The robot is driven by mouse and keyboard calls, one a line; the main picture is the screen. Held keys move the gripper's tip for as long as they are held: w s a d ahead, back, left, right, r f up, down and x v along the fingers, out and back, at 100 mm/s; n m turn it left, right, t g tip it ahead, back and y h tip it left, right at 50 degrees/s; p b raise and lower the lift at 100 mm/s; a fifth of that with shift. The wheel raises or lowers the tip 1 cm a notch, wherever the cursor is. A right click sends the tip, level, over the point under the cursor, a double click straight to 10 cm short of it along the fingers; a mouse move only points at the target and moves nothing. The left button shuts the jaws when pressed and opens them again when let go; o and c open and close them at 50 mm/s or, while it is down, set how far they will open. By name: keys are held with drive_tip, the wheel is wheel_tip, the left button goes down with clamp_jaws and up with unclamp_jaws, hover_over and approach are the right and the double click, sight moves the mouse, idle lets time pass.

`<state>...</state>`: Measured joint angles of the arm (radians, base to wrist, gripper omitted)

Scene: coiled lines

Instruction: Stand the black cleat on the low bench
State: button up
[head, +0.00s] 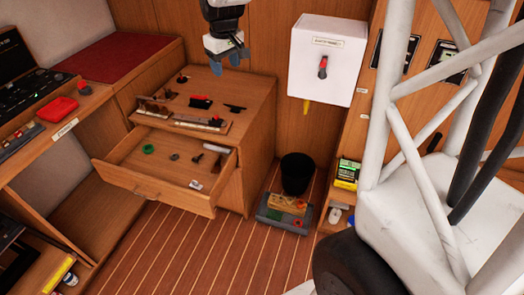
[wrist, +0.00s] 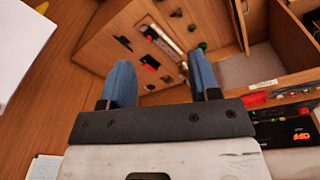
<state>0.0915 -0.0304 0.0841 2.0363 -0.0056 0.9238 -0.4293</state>
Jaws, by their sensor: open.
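A small black piece that looks like the cleat (head: 234,108) lies at the right side of the wooden cabinet top (head: 250,88). It appears to lie flat, and also shows in the wrist view (wrist: 124,42). The cabinet top may be the low bench, but I cannot tell for sure. My gripper (head: 228,58) hangs in the air above and behind the cabinet, clear of everything. In the wrist view its two blue fingers (wrist: 160,68) are apart with nothing held between them.
A red-and-black piece (head: 201,102) and other small items share the cabinet top. The open drawer (head: 130,175) juts forward with several small things in it. A white box (head: 325,60) hangs on the wall to the right.

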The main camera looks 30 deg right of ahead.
drive_tip(key=s+a+m, duration=0.2)
drive_tip(key=s, duration=1.5)
drive_tip(key=s+a+f+m+t, duration=0.1)
drive_tip(key=s+a+m, duration=0.1)
drive_tip(key=s, duration=1.5)
drive_tip(key=shift+s+a+f, duration=0.25)
drive_tip(key=shift+s+a, duration=0.15)
drive_tip(key=shift+a, duration=0.4)
